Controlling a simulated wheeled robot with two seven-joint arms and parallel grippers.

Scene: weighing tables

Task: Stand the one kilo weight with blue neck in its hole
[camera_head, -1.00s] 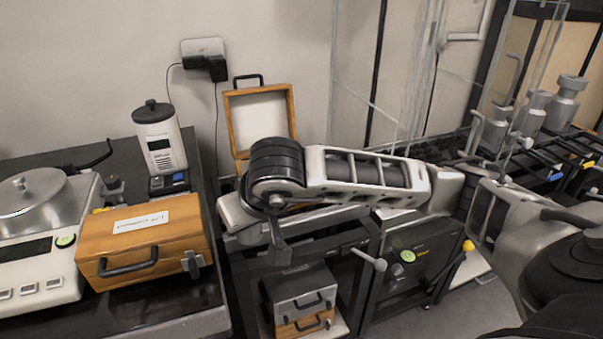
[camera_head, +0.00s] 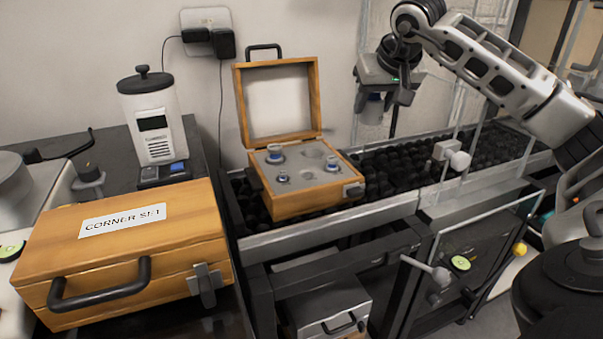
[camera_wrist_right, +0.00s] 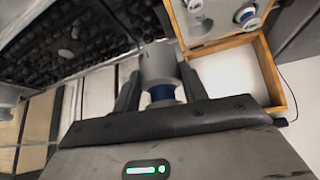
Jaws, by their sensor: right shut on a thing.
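My right gripper (camera_head: 378,94) is shut on a silver weight (camera_head: 372,110) with a blue neck, held upside or upright I cannot tell, above the dark beaded conveyor to the right of the open wooden box (camera_head: 290,205). In the right wrist view the weight (camera_wrist_right: 157,66) sits between the fingers (camera_wrist_right: 160,90), its blue band (camera_wrist_right: 162,93) close to the palm. The box's grey insert (camera_head: 296,187) bears several blue-necked weights and has a larger empty-looking round hole (camera_head: 312,150) at the back. My left gripper is not in view.
The box's raised lid (camera_head: 279,100) stands behind the insert. A closed wooden case (camera_head: 130,250) marked CORNER SET lies left of it, with a white canister device (camera_head: 155,125) behind. The black beaded surface (camera_head: 400,160) between box and gripper is clear.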

